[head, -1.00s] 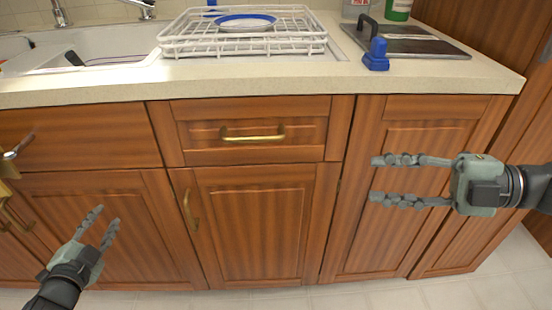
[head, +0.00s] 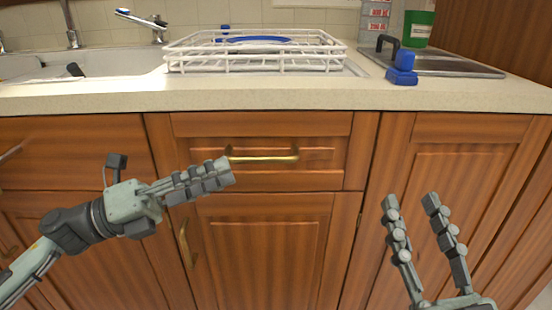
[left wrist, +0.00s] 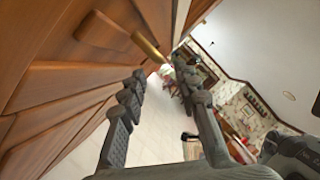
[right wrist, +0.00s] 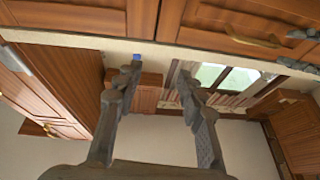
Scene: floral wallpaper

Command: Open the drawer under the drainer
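The wooden drawer (head: 200,127) under the white wire drainer (head: 210,68) is shut, its front level with the cabinet. Its brass bar handle (head: 265,157) runs sideways and also shows ahead of the fingers in the left wrist view (left wrist: 148,46). My left gripper (head: 222,173) is at the handle's left end, just below it, and hides part of the drawer's lower left edge. Its fingers are apart and empty in the left wrist view (left wrist: 167,84). My right gripper (head: 410,200) is open and empty before the right cabinet door, right of the drawer; it shows open in the right wrist view (right wrist: 156,70).
A cabinet door (head: 265,250) with an upright brass handle (head: 187,243) is below the drawer. The counter edge (head: 280,100) juts above it. A sink (head: 100,70) is at left; a blue object (head: 402,70) stands right of the drainer.

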